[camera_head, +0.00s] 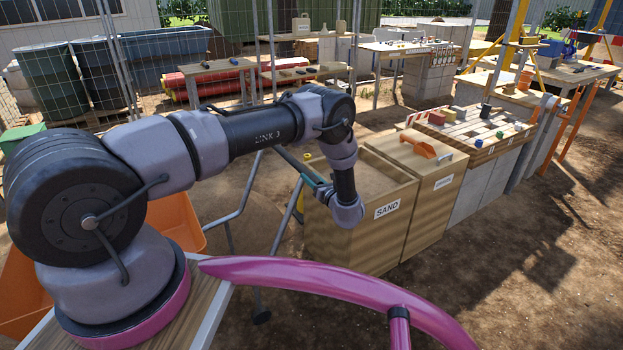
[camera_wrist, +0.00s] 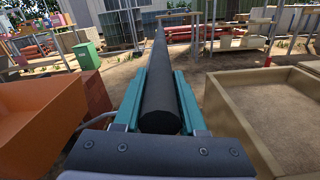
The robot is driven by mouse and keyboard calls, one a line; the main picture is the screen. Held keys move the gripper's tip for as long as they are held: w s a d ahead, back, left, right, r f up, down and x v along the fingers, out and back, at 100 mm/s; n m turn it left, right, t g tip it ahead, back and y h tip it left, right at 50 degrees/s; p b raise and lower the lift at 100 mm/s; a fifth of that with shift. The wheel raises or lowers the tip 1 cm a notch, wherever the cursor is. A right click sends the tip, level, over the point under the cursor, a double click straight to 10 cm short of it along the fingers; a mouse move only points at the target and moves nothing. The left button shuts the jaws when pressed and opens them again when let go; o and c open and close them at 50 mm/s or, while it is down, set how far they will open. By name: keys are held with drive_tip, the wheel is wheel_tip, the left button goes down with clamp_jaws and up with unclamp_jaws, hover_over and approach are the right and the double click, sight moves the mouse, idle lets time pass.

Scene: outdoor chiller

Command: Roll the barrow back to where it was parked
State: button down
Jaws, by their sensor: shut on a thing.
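The barrow's orange tub (camera_head: 177,222) shows at the left behind my arm, which hides much of it. Its grey tube legs (camera_head: 237,212) stand on the dirt. My gripper (camera_head: 314,184), with teal fingers, is shut on the barrow's dark handle (camera_head: 289,160), beside the sand box. In the wrist view the handle (camera_wrist: 160,95) runs straight away between the fingers (camera_wrist: 163,80). The orange tub (camera_wrist: 35,115) lies to the left there. The barrow's wheel cannot be made out.
The wooden sand box (camera_head: 340,225) stands close to my gripper's right, with a second box (camera_head: 428,205) beside it. A bench with coloured blocks (camera_head: 478,130) is further right. Red pipes (camera_head: 215,82) and wire fencing are behind. Open dirt (camera_head: 480,280) lies at the front right.

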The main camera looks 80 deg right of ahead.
drive_tip(key=shift+s+d+r, duration=0.15)
drive_tip(key=shift+s, duration=0.15)
drive_tip(key=c, duration=0.5)
unclamp_jaws()
drive_tip(key=shift+s+d, duration=0.1)
drive_tip(key=shift+a, duration=0.2)
drive_tip(key=v, duration=1)
drive_tip(key=shift+a, duration=0.2)
drive_tip(key=shift+s, duration=0.15)
